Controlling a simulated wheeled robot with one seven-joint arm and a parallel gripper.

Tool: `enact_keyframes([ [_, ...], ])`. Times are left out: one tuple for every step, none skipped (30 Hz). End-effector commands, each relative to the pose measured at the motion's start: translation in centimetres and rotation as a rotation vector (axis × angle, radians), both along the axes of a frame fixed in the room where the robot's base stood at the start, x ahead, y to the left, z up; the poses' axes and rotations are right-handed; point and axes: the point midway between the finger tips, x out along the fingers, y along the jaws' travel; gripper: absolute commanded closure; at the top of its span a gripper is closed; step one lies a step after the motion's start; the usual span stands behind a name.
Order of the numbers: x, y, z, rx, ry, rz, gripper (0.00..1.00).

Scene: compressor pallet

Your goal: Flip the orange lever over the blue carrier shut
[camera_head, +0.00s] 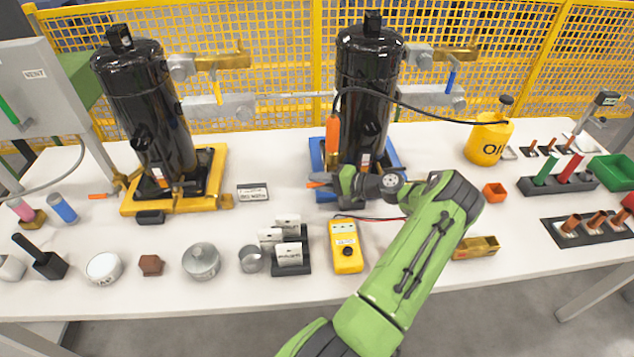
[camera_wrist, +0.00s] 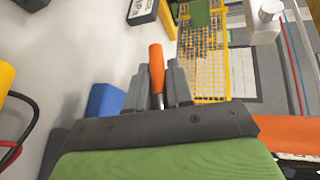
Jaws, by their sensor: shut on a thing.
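The blue carrier (camera_head: 397,154) stands under the right black compressor (camera_head: 371,80); a piece of blue also shows in the wrist view (camera_wrist: 106,100). The orange lever (camera_wrist: 156,68) has an orange grip on a metal shaft, and the shaft sits between my gripper's fingers. My gripper (camera_wrist: 158,88) is shut on the lever, with the orange grip sticking out past the fingers. In the head view my gripper (camera_head: 326,182) is at the front left of the blue carrier, with the lever's orange end (camera_head: 317,184) just left of it. The lever's pivot is hidden.
An upright orange cylinder (camera_head: 333,138) stands beside the right compressor. A second compressor (camera_head: 150,100) sits on a yellow carrier (camera_head: 212,170) at left. A yellow meter (camera_head: 346,247) with cables and a label holder (camera_head: 291,258) lie in front. A yellow oil can (camera_head: 487,140) stands right.

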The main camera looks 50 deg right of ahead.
Motion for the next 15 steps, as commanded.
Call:
enact_keyframes([
  [-0.04,-0.07,-0.12,0.023,-0.026,-0.003,1.0],
  [-0.02,-0.02,-0.06,0.037,-0.041,-0.002,1.0],
  [-0.04,-0.02,0.01,0.052,-0.058,-0.001,1.0],
  [-0.03,-0.02,0.09,0.064,-0.071,-0.002,1.0],
  [-0.01,-0.02,0.17,0.074,-0.085,-0.002,1.0],
  [0.0,-0.01,0.25,0.087,-0.1,-0.003,1.0],
  [0.02,-0.01,0.3,0.097,-0.109,-0.003,1.0],
  [0.03,0.03,0.34,0.106,-0.119,-0.002,1.0],
  [0.04,0.04,0.43,0.115,-0.13,-0.001,1.0],
  [0.06,0.04,0.5,0.122,-0.138,-0.001,1.0],
  [0.06,0.04,0.54,0.128,-0.144,-0.001,1.0],
  [0.05,0.03,0.57,0.135,-0.151,-0.001,1.0],
  [0.04,0.03,0.58,0.139,-0.156,-0.001,1.0],
  [0.05,0.04,0.6,0.143,-0.161,-0.001,1.0],
  [0.05,0.04,0.64,0.147,-0.165,-0.002,1.0],
])
